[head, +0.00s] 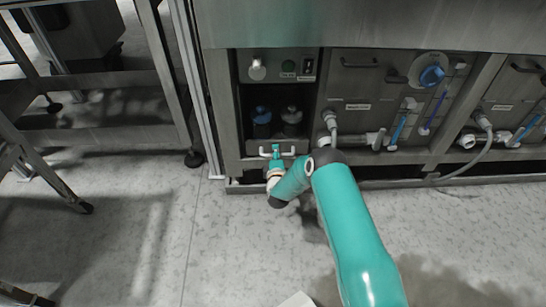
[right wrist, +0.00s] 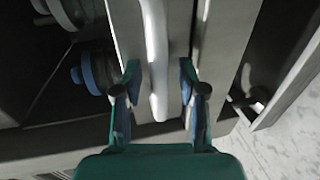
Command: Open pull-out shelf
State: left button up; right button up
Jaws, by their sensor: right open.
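The pull-out shelf (head: 252,148) is at the bottom of an open bay in the steel washer front in the head view. Its pale bar handle (head: 263,152) runs across its front. My right gripper (head: 276,153) is at this handle. In the right wrist view, the handle (right wrist: 156,50) passes between the two fingers of my right gripper (right wrist: 158,85). The fingers are open, one on each side of the bar, with a visible gap to it. The shelf appears pushed in. My left gripper is not in view.
Two dark bottles, one blue-capped (head: 262,120) and one grey-capped (head: 292,118), stand in the bay. Hoses and fittings (head: 333,122) stick out to the right. A wheeled metal rack (head: 160,75) stands left. The floor in front is clear.

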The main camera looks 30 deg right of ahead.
grip_shut()
